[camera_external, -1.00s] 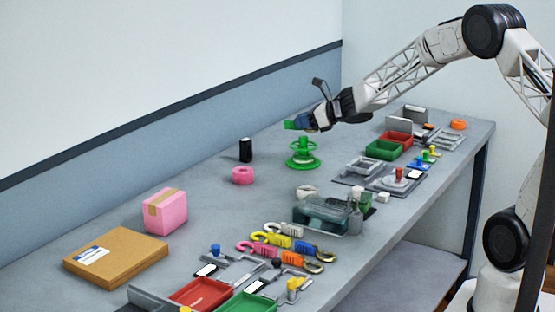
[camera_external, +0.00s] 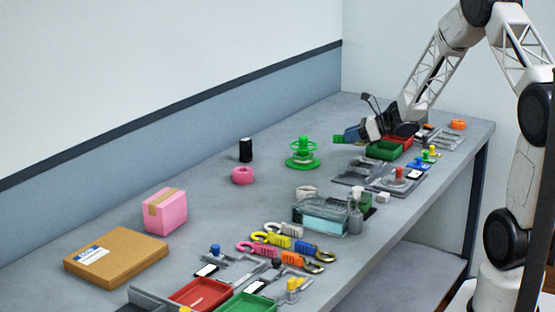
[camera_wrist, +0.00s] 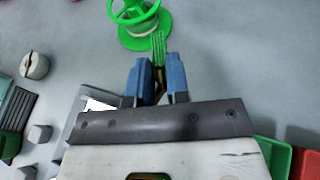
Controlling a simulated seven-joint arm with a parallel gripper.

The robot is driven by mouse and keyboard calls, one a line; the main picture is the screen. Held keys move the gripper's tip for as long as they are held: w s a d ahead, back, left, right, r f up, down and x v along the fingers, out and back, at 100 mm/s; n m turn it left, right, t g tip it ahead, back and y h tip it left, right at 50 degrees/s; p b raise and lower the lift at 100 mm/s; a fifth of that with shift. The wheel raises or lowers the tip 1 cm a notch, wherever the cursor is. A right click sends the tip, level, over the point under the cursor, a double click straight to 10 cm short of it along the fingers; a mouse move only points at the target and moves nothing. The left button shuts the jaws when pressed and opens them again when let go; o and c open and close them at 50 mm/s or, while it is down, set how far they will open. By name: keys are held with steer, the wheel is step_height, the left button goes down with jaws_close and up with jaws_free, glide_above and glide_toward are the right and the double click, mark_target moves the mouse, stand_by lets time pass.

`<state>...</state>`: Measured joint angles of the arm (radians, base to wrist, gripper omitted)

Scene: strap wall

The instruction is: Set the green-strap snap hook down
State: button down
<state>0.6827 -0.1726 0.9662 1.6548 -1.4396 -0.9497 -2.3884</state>
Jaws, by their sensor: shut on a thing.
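My gripper (camera_external: 350,136) is low over the far half of the table, to the right of the green spool-like stand (camera_external: 303,153). Its blue fingers (camera_wrist: 160,80) are shut on the green-strap snap hook (camera_wrist: 158,45). The ribbed green strap sticks out beyond the fingertips, towards the green stand (camera_wrist: 138,22) in the wrist view. A small yellowish part shows between the fingers; the rest of the hook is hidden. I cannot tell whether the hook touches the table.
Green (camera_external: 384,150) and red trays stand beside my gripper. Grey fixtures (camera_external: 356,172) lie just in front. Several coloured snap hooks (camera_external: 290,246) lie nearer, by a clear container (camera_external: 320,214). Bare table lies left of my gripper around the stand.

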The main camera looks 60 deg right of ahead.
steer(key=shift+s+d+f, duration=0.25)
steer(key=shift+s, duration=0.3)
steer(key=shift+s+d+f, duration=0.2)
steer(key=shift+s, duration=0.35)
steer(key=shift+w, duration=0.1)
glide_above(330, 147)
steer(key=shift+s+f, duration=0.35)
steer(key=shift+f, duration=0.35)
steer(key=shift+w, duration=0.1)
steer(key=shift+w+d, duration=0.1)
steer(key=shift+w, duration=0.1)
steer(key=shift+f, duration=1.8)
steer(key=c, duration=1.1)
jaws_free()
steer(key=shift+f, duration=0.15)
